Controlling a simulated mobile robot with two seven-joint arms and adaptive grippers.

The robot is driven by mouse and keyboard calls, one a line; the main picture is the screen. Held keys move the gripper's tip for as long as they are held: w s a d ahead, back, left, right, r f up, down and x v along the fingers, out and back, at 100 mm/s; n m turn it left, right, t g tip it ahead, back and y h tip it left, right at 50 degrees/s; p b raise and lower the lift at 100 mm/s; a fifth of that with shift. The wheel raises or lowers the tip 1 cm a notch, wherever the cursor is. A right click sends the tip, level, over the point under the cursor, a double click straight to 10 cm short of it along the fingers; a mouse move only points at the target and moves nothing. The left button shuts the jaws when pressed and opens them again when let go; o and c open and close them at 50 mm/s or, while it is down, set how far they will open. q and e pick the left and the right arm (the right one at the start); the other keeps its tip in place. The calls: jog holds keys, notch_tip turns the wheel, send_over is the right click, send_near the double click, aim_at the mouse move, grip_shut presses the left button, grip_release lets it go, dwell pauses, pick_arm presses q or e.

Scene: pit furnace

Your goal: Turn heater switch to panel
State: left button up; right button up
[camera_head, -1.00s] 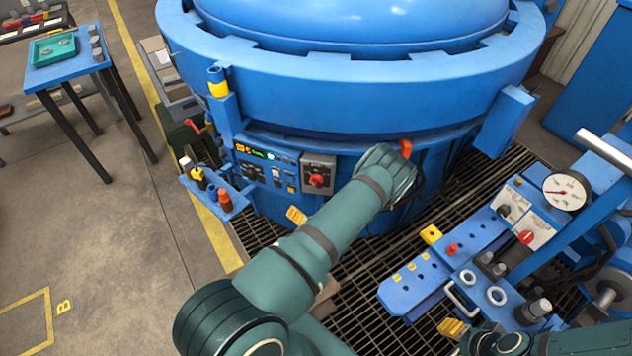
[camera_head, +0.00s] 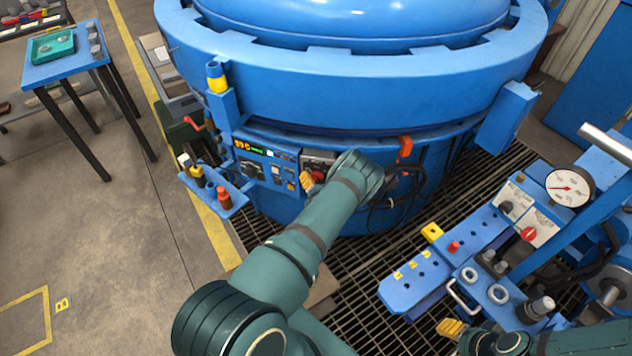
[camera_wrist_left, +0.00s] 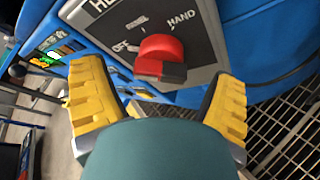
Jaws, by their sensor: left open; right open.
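The heater switch (camera_wrist_left: 160,56) is a red knob on a grey plate (camera_wrist_left: 203,28) with OFF and HAND marks, and a middle mark too blurred to read. In the head view the plate (camera_head: 318,157) is on the furnace front, partly hidden by my left gripper (camera_head: 314,182). My left gripper (camera_wrist_left: 159,76) is open, its yellow fingers on either side of the red knob, with a gap visible on both sides. I cannot tell which mark the knob points to. My right gripper (camera_head: 452,328) shows only partly at the bottom edge, open.
The control panel (camera_head: 265,162) with a lit display is left of the switch. An orange-red handle (camera_head: 405,148) and dark cables (camera_head: 385,212) are to its right. A small blue shelf (camera_head: 217,201) juts out at left. The gauge stand (camera_head: 569,187) is at right.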

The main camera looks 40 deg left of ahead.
pick_arm(q)
jog(key=shift+x, duration=1.05)
jog(key=c, duration=1.2)
